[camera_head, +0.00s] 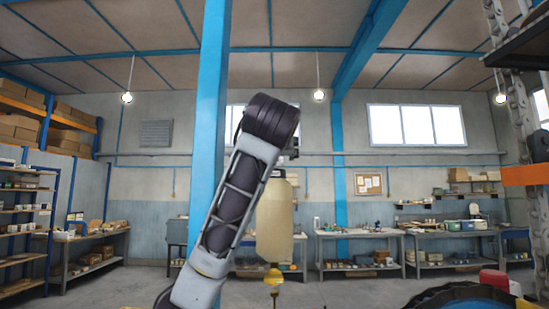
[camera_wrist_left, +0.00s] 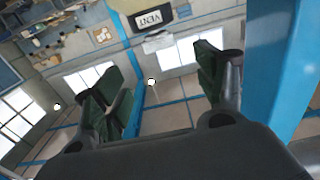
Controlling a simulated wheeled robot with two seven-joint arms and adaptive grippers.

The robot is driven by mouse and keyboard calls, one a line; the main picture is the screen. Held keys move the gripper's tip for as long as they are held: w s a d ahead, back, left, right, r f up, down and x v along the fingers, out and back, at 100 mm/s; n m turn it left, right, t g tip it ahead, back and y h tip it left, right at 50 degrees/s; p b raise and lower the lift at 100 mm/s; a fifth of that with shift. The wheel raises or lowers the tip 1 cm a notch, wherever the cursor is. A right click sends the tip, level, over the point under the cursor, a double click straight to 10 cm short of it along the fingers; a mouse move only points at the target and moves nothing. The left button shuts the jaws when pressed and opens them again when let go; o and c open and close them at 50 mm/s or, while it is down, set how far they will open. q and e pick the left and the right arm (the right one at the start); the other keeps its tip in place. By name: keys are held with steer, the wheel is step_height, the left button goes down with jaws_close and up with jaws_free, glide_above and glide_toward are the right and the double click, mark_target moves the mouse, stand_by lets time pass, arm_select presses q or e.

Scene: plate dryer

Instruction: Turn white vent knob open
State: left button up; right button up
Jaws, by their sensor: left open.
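The white vent knob (camera_wrist_left: 158,42) shows at the top of the left wrist view, beside a dark box with a pale label (camera_wrist_left: 153,20) reading VENT. The label and room appear upside down in this view. My left gripper (camera_wrist_left: 158,58) is open, with its two dark fingers wide apart and nothing between them. The knob appears beyond the fingertips, roughly in line with the gap. In the head view my left arm (camera_head: 230,200) rises through the middle and hides the gripper; I cannot make out the knob there. My right gripper is in neither view.
A cream cylindrical tank (camera_head: 275,225) with a yellow fitting (camera_head: 273,280) stands behind my arm. A blue post (camera_head: 209,100) rises beside it; a blue post (camera_wrist_left: 272,70) is also close on the right in the wrist view. Shelves (camera_head: 20,205) and workbenches (camera_head: 360,240) line the far walls.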

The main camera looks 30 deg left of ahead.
arm_select(q)
steer(key=p+x, duration=0.3)
steer(key=x, duration=0.6)
steer(key=shift+w+a+r, duration=0.1)
steer(key=shift+w+a, duration=0.05)
steer(key=shift+w, duration=0.15)
steer(key=shift+p+x, duration=0.55)
steer(key=shift+x, duration=0.7)
steer(key=c, duration=1)
steer(key=shift+c, duration=0.2)
